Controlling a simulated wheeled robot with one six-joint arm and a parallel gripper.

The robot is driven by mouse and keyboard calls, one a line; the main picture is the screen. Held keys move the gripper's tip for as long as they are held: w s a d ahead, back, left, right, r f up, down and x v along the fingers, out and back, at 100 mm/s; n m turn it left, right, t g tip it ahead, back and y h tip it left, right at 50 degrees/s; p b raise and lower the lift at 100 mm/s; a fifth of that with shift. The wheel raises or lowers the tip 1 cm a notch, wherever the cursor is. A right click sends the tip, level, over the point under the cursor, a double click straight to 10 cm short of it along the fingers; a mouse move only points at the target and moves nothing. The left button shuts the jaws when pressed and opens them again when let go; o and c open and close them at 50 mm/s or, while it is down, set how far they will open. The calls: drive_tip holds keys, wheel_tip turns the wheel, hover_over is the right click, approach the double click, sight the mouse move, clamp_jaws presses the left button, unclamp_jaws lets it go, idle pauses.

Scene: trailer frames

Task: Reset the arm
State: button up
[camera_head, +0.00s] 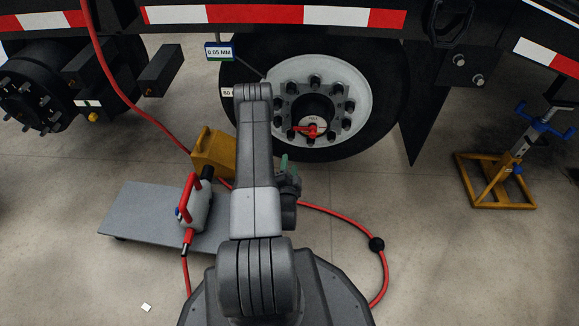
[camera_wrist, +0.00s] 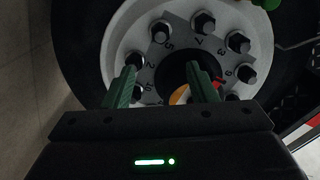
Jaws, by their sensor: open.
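My gripper shows in the wrist view (camera_wrist: 162,82) with two green fingers held apart and nothing between them. In the head view my gripper (camera_head: 285,168) is mostly hidden behind my own arm; a green fingertip shows to the right of it. My arm reaches forward toward the trailer wheel (camera_head: 345,75). The wheel's white hub (camera_wrist: 135,38) with numbered lug nuts lies in front of the fingers in the wrist view. I cannot tell the exact gap between fingers and wheel. A red-handled round piece (camera_head: 311,130) sits at the hub centre.
A grey wheeled platform (camera_head: 135,212) with a red-handled tool (camera_head: 192,200) stands at the left. A yellow wheel chock (camera_head: 215,152) touches or nearly touches the tire. A red hose (camera_head: 345,216) curves over the floor. A yellow jack stand (camera_head: 497,183) is at the right.

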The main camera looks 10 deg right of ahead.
sight(292, 139)
drive_tip(key=shift+w, duration=0.15)
drive_tip(key=b+x, duration=0.4)
drive_tip(key=x, duration=0.9)
drive_tip(key=shift+w+d, duration=0.1)
drive_tip(key=shift+w, duration=0.25)
